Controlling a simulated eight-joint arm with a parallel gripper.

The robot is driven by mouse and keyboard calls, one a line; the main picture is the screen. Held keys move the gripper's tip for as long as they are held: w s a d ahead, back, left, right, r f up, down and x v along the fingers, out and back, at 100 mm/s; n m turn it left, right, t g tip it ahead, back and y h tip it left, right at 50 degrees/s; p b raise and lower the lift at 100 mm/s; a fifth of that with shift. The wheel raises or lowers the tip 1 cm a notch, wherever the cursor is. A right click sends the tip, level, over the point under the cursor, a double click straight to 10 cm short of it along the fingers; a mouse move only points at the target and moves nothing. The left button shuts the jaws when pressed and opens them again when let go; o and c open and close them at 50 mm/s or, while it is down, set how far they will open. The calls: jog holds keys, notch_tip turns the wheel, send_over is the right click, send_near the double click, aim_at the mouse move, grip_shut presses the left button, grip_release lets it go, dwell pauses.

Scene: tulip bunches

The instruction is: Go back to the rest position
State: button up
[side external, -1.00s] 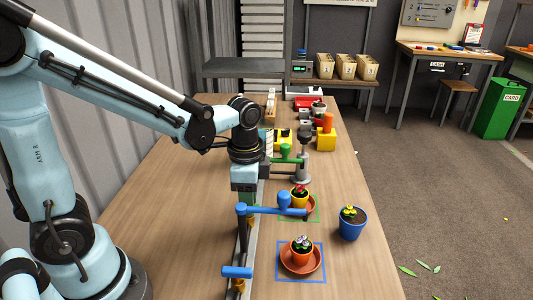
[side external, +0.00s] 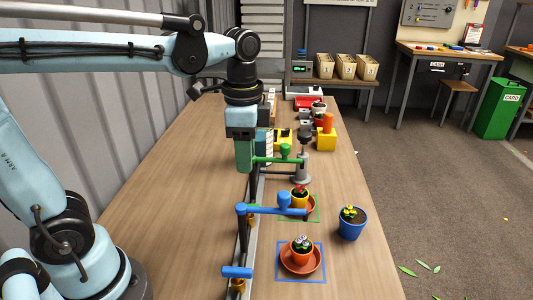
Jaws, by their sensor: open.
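My gripper (side external: 244,170) hangs pointing down above the wooden table (side external: 165,200), just left of the green lever arm. Its fingers look green from this side and the gap between them does not show clearly. It holds nothing that I can see. My arm reaches across the upper left of the view, with the forearm nearly level.
A blue tap-like lever (side external: 284,200) and a green one (side external: 284,150) stand on a rail. An orange pot (side external: 301,257) sits on a saucer in a blue square. A blue pot (side external: 351,228) stands right.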

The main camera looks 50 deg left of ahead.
dwell(0.3)
jog(key=f+n+t, duration=0.1)
jog(key=n+t, duration=0.1)
jog(key=n, duration=0.1)
jog(key=s+a+f+n+t, duration=0.1)
jog(key=n+t, duration=0.1)
jog(key=n, duration=0.1)
jog(key=s+f+n+t, duration=0.1)
jog(key=f+n+t, duration=0.1)
jog(key=t, duration=0.1)
jog(key=shift+s+a+f+n, duration=0.1)
jog(key=shift+s+a+n, duration=0.15)
jog(key=shift+a+n, duration=0.15)
